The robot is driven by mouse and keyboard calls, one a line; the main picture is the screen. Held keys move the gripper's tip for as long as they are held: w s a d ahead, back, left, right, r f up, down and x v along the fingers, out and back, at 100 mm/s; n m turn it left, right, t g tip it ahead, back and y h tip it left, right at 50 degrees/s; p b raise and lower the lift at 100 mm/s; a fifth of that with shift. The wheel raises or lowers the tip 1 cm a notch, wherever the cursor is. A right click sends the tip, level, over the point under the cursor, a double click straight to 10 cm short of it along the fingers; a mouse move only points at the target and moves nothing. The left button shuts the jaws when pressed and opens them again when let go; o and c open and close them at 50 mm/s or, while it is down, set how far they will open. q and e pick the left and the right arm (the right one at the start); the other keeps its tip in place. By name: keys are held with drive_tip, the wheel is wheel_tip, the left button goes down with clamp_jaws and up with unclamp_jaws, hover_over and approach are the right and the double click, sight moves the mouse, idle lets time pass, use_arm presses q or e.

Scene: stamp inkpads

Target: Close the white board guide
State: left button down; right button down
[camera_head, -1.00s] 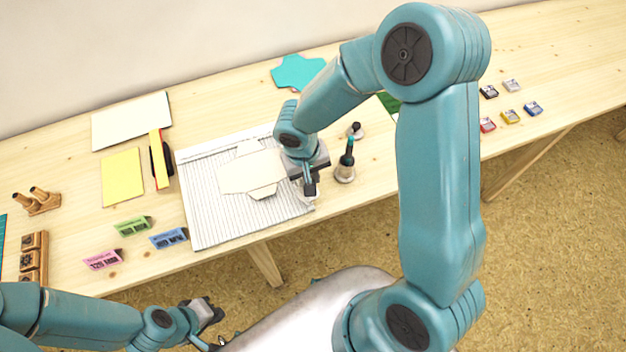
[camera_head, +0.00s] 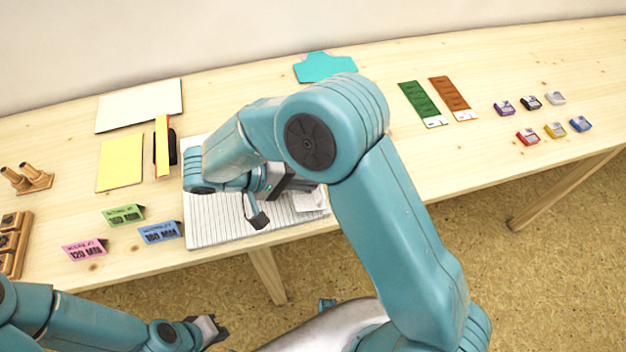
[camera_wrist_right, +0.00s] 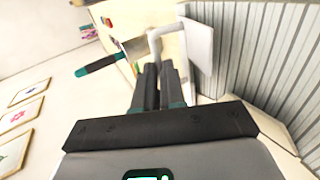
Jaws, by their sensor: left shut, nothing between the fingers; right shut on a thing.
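The white lined scoring board (camera_head: 215,225) lies near the table's front edge in the head view. My right arm covers much of it. In the right wrist view, the board's ridged surface (camera_wrist_right: 265,60) fills the right side. My right gripper (camera_wrist_right: 158,68) is shut on a white bent bar (camera_wrist_right: 155,40), which looks like the guide. A white panel (camera_wrist_right: 198,45) stands beside the bar. In the head view my right gripper (camera_head: 258,221) is over the board, its grip partly hidden. My left gripper (camera_head: 219,332) is shut and empty, low in front of the table.
Several small inkpads (camera_head: 554,130) are at the right. A dark-handled tool (camera_wrist_right: 97,65) shows in the wrist view.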

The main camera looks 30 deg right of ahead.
drive_tip(key=shift+a+f+g+h+b, duration=0.25)
drive_tip(key=shift+h+b, duration=0.1)
drive_tip(key=shift+h, duration=0.25)
drive_tip(key=shift+a+f+g+h+b, duration=0.2)
drive_tip(key=shift+h+b, duration=0.1)
drive_tip(key=shift+h, duration=0.3)
drive_tip(key=c, duration=1.2)
unclamp_jaws()
drive_tip(key=shift+r, duration=0.1)
drive_tip(key=shift+a+r, duration=0.1)
